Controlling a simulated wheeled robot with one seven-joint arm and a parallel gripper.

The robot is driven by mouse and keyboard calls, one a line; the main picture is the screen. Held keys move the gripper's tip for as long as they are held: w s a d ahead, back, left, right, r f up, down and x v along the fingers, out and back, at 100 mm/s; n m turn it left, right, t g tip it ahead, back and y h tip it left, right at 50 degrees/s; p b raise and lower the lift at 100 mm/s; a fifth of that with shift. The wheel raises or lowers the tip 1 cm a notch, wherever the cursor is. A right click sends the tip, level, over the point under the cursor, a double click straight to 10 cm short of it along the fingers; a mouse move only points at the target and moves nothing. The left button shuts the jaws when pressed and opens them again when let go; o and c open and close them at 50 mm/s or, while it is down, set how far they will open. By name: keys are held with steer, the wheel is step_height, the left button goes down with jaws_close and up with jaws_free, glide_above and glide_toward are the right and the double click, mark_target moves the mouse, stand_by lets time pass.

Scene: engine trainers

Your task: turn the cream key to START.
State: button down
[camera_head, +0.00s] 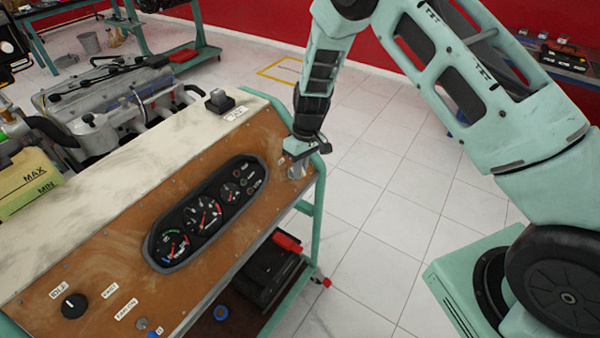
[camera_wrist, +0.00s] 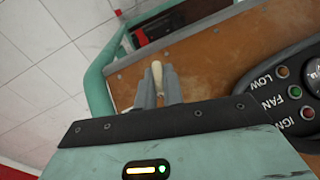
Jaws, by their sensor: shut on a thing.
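The cream key (camera_wrist: 157,72) shows in the wrist view as a pale upright piece between the two grey fingers of my gripper (camera_wrist: 159,88). My gripper is shut on it, close to the brown panel (camera_wrist: 205,55). In the head view my gripper (camera_head: 298,168) is at the right end of the brown panel (camera_head: 130,235), and it hides most of the key. The key's START mark and its turned angle cannot be made out.
A dark gauge cluster (camera_head: 205,212) lies left of my gripper on the panel. A black knob (camera_head: 74,305) is at the lower left. A small black box (camera_head: 219,100) sits on the top ledge. The green stand frame (camera_head: 318,215) borders the panel's right end, with open tiled floor beyond.

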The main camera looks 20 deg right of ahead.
steer(key=m+y+b, duration=0.2)
steer(key=b, duration=0.1)
steer(key=m+g+y+b, duration=0.1)
steer(key=y, duration=0.1)
steer(key=shift+w+d+f+m, duration=0.15)
steer(key=shift+d+f+m, duration=0.15)
steer(key=shift+m, duration=0.1)
steer(key=m+y+b, duration=0.3)
steer(key=m+y, duration=0.1)
steer(key=shift+d+r+b, duration=0.1)
steer(key=shift+b, duration=0.2)
steer(key=shift+m, duration=0.3)
steer(key=c, duration=1.5)
jaws_free()
steer(key=shift+r, duration=0.1)
steer(key=b+v, duration=0.1)
steer(key=v, duration=0.4)
steer(key=b+v, duration=0.1)
steer(key=v, duration=0.5)
steer(key=b+v, duration=0.1)
steer(key=v, duration=0.5)
steer(key=shift+s+d, duration=0.35)
steer(key=shift+d, duration=0.05)
